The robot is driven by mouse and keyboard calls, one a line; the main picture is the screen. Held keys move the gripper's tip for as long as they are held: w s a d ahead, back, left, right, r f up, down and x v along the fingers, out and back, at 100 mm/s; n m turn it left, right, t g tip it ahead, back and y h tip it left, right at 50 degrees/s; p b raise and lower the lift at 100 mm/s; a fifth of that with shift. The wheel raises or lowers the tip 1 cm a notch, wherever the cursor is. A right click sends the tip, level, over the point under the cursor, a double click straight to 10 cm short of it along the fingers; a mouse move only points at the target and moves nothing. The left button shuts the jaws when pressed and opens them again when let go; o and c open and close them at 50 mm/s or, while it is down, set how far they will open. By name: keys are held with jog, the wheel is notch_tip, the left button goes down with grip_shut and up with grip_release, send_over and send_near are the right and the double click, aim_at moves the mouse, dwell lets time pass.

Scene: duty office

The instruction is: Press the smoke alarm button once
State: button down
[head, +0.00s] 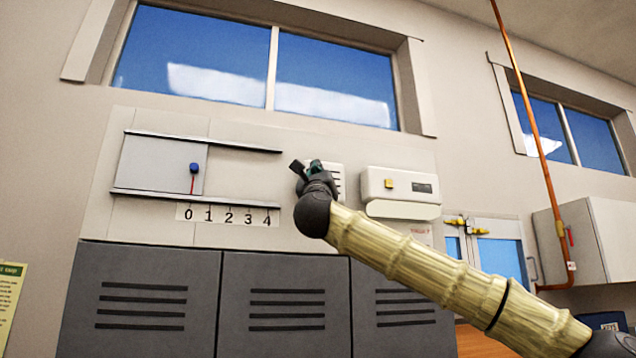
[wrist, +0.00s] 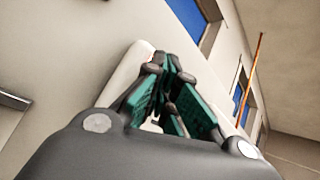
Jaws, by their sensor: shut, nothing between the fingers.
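My gripper (head: 306,168) is raised at the wall panel, in front of a white box with dark slots (head: 337,178), and hides much of that box. The wrist view shows the gripper (wrist: 168,68) with its green-padded fingers together and empty. A white casing (wrist: 127,76) shows just behind the fingers; I cannot tell whether they touch it. Right of the slotted box is a white unit (head: 410,196) with a yellow square button (head: 389,184) and a small dark display. No label that I can read says which one is the smoke alarm.
Left on the panel is a sliding plate (head: 150,165) with a blue knob (head: 194,168), its red pointer at 0 on a numbered scale (head: 228,216). Grey lockers (head: 140,262) stand below. A copper pipe (head: 540,130) and white cabinet (head: 610,235) are at the right.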

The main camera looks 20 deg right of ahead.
jog(key=shift+s, duration=0.45)
jog(key=shift+b, duration=0.3)
jog(key=s+b, duration=0.3)
jog(key=s, duration=0.2)
jog(key=shift+d, duration=0.1)
dwell(0.3)
dwell(0.5)
